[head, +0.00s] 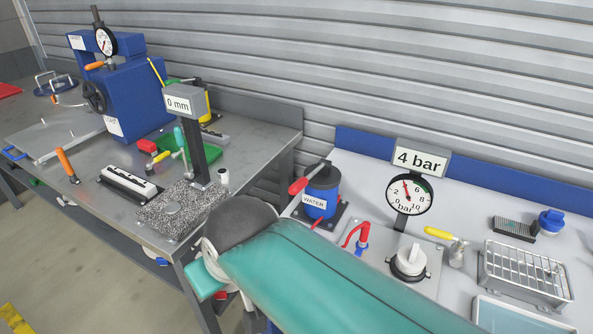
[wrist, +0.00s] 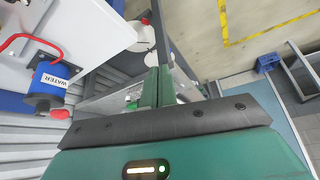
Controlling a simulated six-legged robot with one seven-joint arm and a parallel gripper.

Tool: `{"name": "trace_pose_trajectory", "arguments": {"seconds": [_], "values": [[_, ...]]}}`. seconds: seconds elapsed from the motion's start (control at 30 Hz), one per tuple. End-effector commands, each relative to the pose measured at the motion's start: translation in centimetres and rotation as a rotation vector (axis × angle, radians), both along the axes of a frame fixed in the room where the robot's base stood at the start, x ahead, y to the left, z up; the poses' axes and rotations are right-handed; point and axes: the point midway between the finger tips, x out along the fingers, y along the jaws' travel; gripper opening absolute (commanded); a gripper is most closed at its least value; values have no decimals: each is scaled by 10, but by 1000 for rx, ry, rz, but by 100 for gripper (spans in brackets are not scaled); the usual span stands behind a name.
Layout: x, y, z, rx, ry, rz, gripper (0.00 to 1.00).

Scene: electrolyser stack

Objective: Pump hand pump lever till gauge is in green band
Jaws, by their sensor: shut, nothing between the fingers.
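The hand pump (head: 322,192) is a blue cylinder labelled WATER on a dark base, with a red-gripped lever (head: 298,186) sticking out to the left. In the wrist view the pump (wrist: 48,82) lies at the left edge, with a red grip end (wrist: 60,113) near it. The round gauge (head: 409,196) stands to its right under a sign (head: 420,158) reading 4 bar. Its needle points up and slightly left, and a green arc shows at its upper right. My gripper (wrist: 157,85) is shut and empty, well apart from the pump.
My teal arm crosses the front of the head view. A red bent pipe (head: 357,235), a white knob (head: 409,262), a yellow-handled valve (head: 440,233) and a wire rack (head: 525,272) stand on the white bench. A grey bench (head: 115,215) with a blue press (head: 135,95) is at left.

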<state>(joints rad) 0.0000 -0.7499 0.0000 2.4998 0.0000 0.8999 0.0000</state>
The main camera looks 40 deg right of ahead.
Motion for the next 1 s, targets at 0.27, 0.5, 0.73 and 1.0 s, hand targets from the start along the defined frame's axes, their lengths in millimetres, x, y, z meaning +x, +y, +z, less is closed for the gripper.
{"name": "trace_pose_trajectory", "arguments": {"seconds": [0.27, 0.5, 0.73, 1.0], "values": [[0, 0, 0, 0, 1, 0, 0], [22, -26, 29, -29, 71, 1, 0], [69, -99, 85, -34, 233, 70, 0], [97, -221, 132, 66, 340, 222, 0]]}}
